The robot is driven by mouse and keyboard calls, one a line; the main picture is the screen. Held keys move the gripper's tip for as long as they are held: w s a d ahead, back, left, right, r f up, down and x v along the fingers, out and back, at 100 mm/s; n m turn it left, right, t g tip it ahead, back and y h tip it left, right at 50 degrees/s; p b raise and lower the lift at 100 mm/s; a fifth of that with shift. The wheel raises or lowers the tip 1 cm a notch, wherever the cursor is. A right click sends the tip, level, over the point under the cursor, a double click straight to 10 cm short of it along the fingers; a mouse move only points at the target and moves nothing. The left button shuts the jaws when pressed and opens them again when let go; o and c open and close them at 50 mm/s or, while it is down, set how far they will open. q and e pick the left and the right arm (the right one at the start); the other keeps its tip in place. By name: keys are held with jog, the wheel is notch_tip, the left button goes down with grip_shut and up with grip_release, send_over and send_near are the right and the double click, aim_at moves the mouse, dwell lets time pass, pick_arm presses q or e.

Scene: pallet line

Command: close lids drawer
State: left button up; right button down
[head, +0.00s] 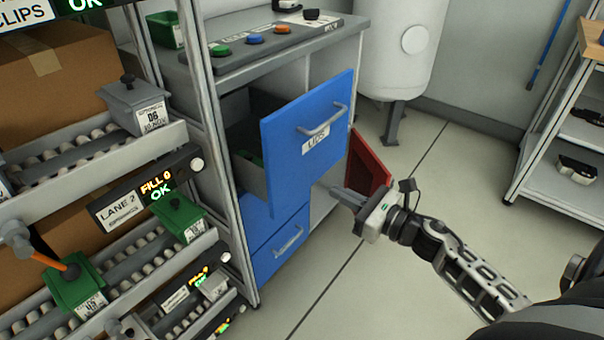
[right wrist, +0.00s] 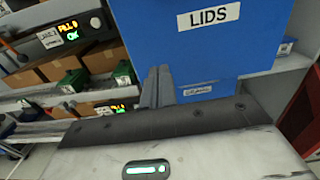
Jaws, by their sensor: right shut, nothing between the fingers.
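The blue lids drawer (head: 290,165) is pulled out of the grey cabinet, with its open inside showing behind the front and something green in it. Its front bears a LIDS label and a silver bar handle (head: 322,122). The front also fills the upper right of the right wrist view (right wrist: 235,45). My right gripper (head: 337,193) is shut and empty. It is in front of the drawer, below and to the right of the handle; I cannot tell whether it touches the front.
A second blue drawer (head: 280,243) below looks shut. A red panel (head: 368,162) stands right of the lids drawer. A roller rack with green bins (head: 75,288) is at left. A shelf unit (head: 565,130) stands at right. The floor between is clear.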

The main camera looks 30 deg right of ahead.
aim_at(292, 168)
pick_arm(q)
jog(key=shift+w+a+r, duration=0.15)
jog(key=shift+r, duration=0.15)
pick_arm(e)
jog(key=x, duration=1)
jog(key=shift+w+a, duration=0.15)
jog(key=shift+w, duration=0.1)
